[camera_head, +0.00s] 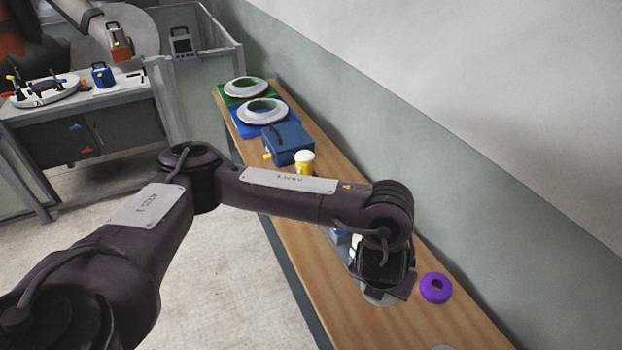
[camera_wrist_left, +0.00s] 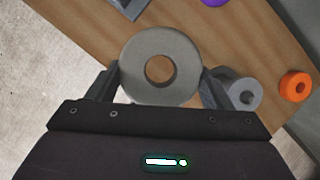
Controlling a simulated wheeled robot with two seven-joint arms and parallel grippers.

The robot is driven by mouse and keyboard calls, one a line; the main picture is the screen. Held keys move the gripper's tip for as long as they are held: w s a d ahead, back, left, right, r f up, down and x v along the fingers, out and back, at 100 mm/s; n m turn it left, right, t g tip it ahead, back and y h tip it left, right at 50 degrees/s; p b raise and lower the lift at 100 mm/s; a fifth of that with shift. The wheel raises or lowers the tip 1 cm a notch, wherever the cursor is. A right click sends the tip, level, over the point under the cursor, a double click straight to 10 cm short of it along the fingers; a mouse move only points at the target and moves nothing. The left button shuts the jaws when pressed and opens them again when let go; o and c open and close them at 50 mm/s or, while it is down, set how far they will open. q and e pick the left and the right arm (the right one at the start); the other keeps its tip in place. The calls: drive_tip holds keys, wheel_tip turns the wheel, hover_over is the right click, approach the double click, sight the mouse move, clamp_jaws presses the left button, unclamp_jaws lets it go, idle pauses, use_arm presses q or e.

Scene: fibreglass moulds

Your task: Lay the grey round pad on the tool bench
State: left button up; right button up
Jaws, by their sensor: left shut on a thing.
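The grey round pad (camera_wrist_left: 160,42) is a thick ring with a round hole in the middle. My left gripper (camera_wrist_left: 160,78) is shut on it, one finger at each side of its rim. In the head view my left gripper (camera_head: 384,285) points down over the near part of the wooden-topped bench (camera_head: 352,318), and only part of the pad (camera_head: 377,299) shows beneath it. The bench also fills much of the left wrist view (camera_wrist_left: 256,50). I cannot tell the exact gap between pad and bench top. My right gripper is in neither view.
A purple ring (camera_head: 435,287) lies right of my gripper. An orange ring (camera_wrist_left: 295,86) and another grey ring-shaped piece (camera_wrist_left: 243,94) lie on the bench. The wall borders the bench.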

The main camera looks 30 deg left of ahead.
use_arm(q)
drive_tip(key=m, duration=0.1)
drive_tip(key=b, duration=0.9)
hover_over(369, 324)
drive_tip(key=s, duration=0.2)
drive_tip(key=f, duration=1.4)
drive_tip(key=shift+w+f, duration=0.15)
drive_tip(key=shift+w, duration=0.1)
drive_tip(key=shift+f+b, duration=0.85)
drive_tip(key=shift+f, duration=1.7)
drive_tip(key=o, duration=1)
drive_tip(key=shift+f, duration=0.1)
drive_tip(key=shift+c, duration=0.2)
